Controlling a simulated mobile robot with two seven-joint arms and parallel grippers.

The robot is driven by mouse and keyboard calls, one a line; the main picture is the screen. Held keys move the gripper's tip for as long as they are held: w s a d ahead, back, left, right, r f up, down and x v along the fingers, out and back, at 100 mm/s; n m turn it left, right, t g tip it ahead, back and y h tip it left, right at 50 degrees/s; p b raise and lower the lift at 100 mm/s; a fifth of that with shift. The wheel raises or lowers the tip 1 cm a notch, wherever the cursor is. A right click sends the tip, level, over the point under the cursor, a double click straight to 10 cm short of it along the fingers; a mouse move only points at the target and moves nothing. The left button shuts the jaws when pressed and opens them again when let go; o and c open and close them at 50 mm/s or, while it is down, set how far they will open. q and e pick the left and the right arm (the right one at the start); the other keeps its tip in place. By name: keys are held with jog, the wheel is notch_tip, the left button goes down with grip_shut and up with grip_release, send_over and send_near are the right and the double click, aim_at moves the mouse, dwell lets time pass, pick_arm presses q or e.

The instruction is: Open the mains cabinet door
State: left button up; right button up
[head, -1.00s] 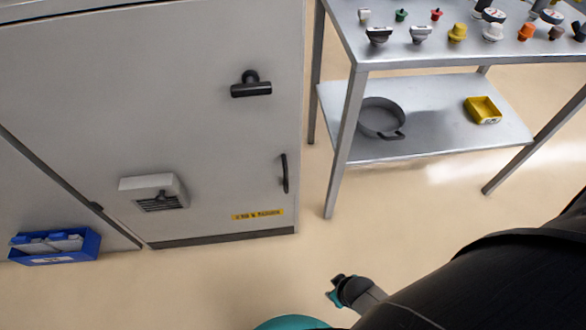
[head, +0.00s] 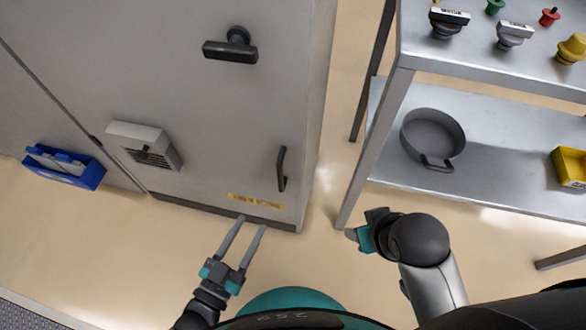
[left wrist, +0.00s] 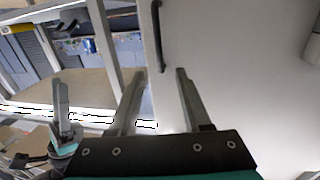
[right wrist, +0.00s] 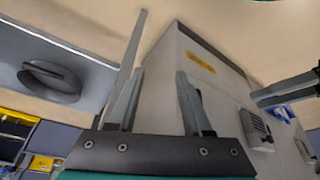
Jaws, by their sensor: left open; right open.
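The grey mains cabinet door (head: 100,60) is closed. It has a black pull handle (head: 282,169) at lower right, a black T-shaped handle (head: 231,46) higher up and a yellow label (head: 256,201) near the bottom. My left gripper (head: 251,222) is open and empty, below and left of the pull handle in the head view. In the left wrist view the pull handle (left wrist: 158,36) lies ahead of the spread fingers, apart from them. My right gripper is open and empty in the right wrist view (right wrist: 160,72); the head view mostly hides its fingers.
A metal table (head: 480,65) stands right of the cabinet, with caps on top and a grey pan (head: 433,138) on its lower shelf. A vent box (head: 145,145) juts from the door. A blue bin (head: 64,166) is at left. Floor before the cabinet is clear.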

pick_arm(q)
jog(key=b, duration=0.2)
send_near(279, 176)
jog(key=w, duration=0.2)
jog(key=shift+w+d+f+b, duration=0.2)
jog(key=shift+w+d+b, duration=0.2)
jog(key=shift+w+d, duration=0.65)
jog(key=shift+b+x, duration=0.4)
jog(key=shift+x, duration=0.75)
jog(key=shift+b+x, duration=0.4)
jog(key=shift+x, duration=0.6)
jog(key=shift+b+x, duration=0.3)
jog(key=shift+x, duration=0.6)
pick_arm(e)
jog(key=w+a+r+t+y, duration=0.2)
jog(key=w+a+t+y, duration=0.2)
jog(key=a+t, duration=0.3)
jog(key=shift+w+a+n+t, duration=0.3)
jog(key=shift+w+a, duration=0.45)
jog(key=shift+w, duration=0.1)
jog(key=shift+r, duration=0.1)
